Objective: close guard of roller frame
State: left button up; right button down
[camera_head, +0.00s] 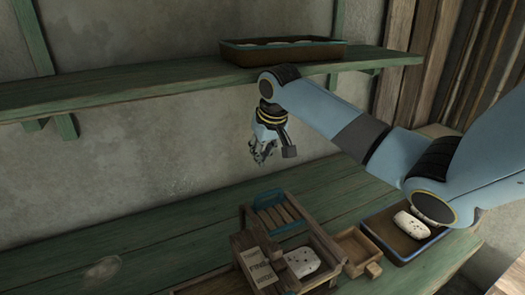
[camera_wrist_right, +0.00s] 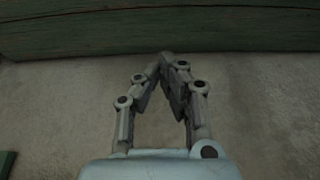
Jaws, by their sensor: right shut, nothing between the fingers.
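The wooden roller frame (camera_head: 308,233) stands on the green bench in the head view, with several slats or rollers showing in its upper part. A blue piece that looks like its guard (camera_head: 266,197) sits at the frame's back left end; I cannot tell how far open it is. My right gripper (camera_head: 262,154) hangs above and behind the frame, near the wall and apart from everything. In the right wrist view its fingertips (camera_wrist_right: 169,60) meet, shut and empty. The frame is not seen in that view. My left gripper is not in view.
A green shelf (camera_head: 150,85) with a brown tray (camera_head: 285,51) runs above my right gripper. A small wooden drawer (camera_head: 357,247) and a blue-rimmed tray (camera_head: 385,243) with a white speckled block (camera_head: 411,224) lie right of the frame.

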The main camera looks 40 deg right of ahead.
aim_at(274, 209)
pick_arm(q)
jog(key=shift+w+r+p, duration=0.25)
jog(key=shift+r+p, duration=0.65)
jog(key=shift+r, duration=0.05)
pick_arm(e)
notch_tip(274, 209, down, 6)
jog(key=s, duration=0.1)
jog(key=shift+s+a+f, duration=0.15)
jog(key=shift+s+a, duration=0.2)
jog(key=shift+s, duration=0.05)
jog(key=shift+f, duration=0.1)
